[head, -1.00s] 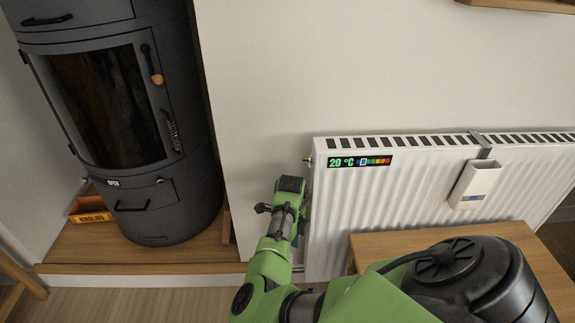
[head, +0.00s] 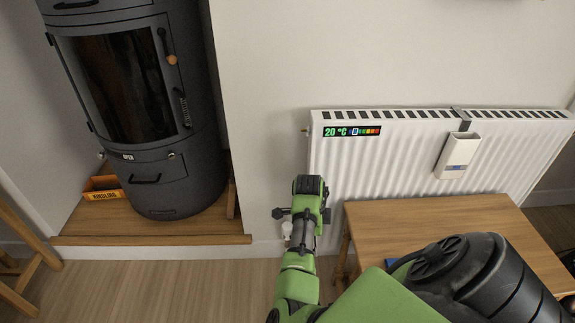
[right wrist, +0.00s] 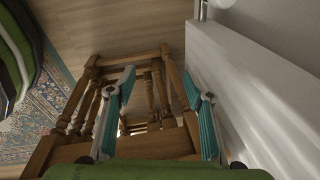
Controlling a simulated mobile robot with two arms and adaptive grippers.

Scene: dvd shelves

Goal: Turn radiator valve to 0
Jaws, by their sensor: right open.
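The white radiator (head: 400,170) stands against the wall at the right in the head view. A white knob-like part (head: 287,229), likely the valve, shows low at its left end, partly hidden by my right arm. In the right wrist view a rounded white piece (right wrist: 222,3) at the top edge, on a white pipe, may be the same valve; it is cut off. My right gripper (right wrist: 159,84) is open and empty, with teal-padded fingers spread apart, beside the radiator and apart from that piece. My left gripper is not in view.
A wooden table (head: 430,220) stands before the radiator. A dark stove (head: 140,110) stands at left on a wooden platform (head: 110,228) with an orange kindling box (head: 103,188). A temperature strip (head: 351,131) reads 20 °C.

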